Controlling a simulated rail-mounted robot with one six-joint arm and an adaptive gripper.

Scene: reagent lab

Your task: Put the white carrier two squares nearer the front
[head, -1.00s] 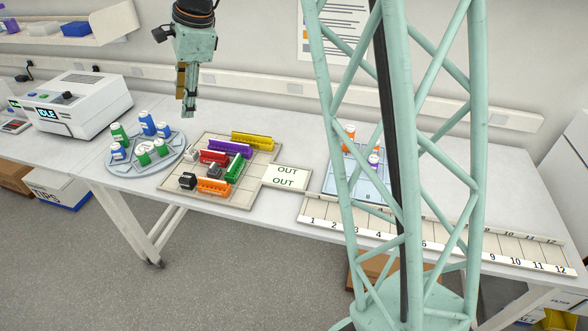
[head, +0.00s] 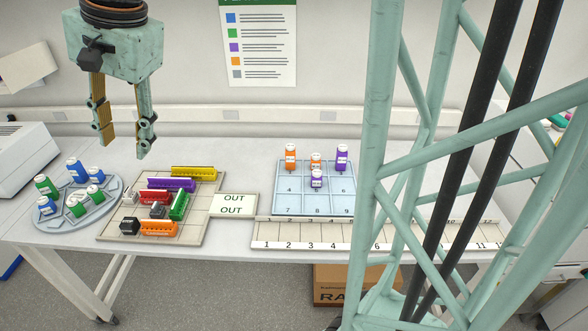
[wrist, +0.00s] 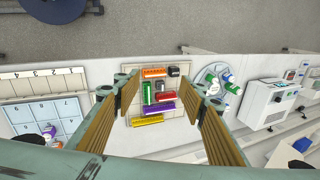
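The small white carrier (head: 130,196) sits at the left side of the beige grid board (head: 110,212), left of the red carrier (head: 155,197) and behind the black carrier (head: 129,226), with a gap to the black one. My gripper (head: 124,150) is open and empty, high above the bench. In the wrist view my gripper (wrist: 168,95) has its fingers wide apart, with the board seen far below between them. The white carrier is too small to make out surely in the wrist view.
Purple (head: 170,184), yellow (head: 193,173), green (head: 179,206), grey (head: 157,211) and orange (head: 158,228) carriers share the board. An OUT plate (head: 233,206) adjoins its right side. A round bottle tray (head: 65,222) stands left; a blue numbered rack (head: 290,203) stands right.

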